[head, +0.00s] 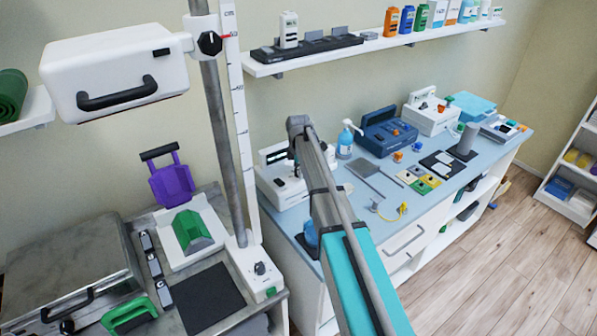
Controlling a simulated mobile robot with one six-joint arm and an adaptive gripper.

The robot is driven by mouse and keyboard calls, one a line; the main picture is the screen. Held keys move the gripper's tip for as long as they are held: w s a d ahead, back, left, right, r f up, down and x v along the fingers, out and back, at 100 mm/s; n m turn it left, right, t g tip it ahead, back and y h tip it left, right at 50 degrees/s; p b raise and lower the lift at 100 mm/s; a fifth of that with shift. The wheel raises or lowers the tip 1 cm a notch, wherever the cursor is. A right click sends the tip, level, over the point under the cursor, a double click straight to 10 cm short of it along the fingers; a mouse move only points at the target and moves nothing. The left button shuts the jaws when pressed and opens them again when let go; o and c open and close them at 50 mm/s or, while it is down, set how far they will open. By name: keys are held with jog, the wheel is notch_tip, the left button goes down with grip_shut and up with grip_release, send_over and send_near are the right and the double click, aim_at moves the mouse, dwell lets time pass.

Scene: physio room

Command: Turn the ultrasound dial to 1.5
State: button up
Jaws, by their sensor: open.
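A white box-shaped device (286,197) stands at the left end of the blue counter, partly hidden behind my arm. It may be the ultrasound unit, but I can read no label, and its dial and any scale do not show clearly. My gripper (297,170) is small and dark at the far end of my arm, over or just in front of this device. It is open, and I see nothing held in it. I cannot tell whether it touches the device.
A blue pump bottle (345,141), a dark blue device (387,133) and another white device (431,115) stand along the blue counter (372,214). A grey pole (226,150) with a ruler rises left of my arm. A shelf (375,45) hangs above. The wooden floor at right is clear.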

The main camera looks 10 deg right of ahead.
jog(key=c, duration=1.1)
jog(key=shift+c, duration=0.2)
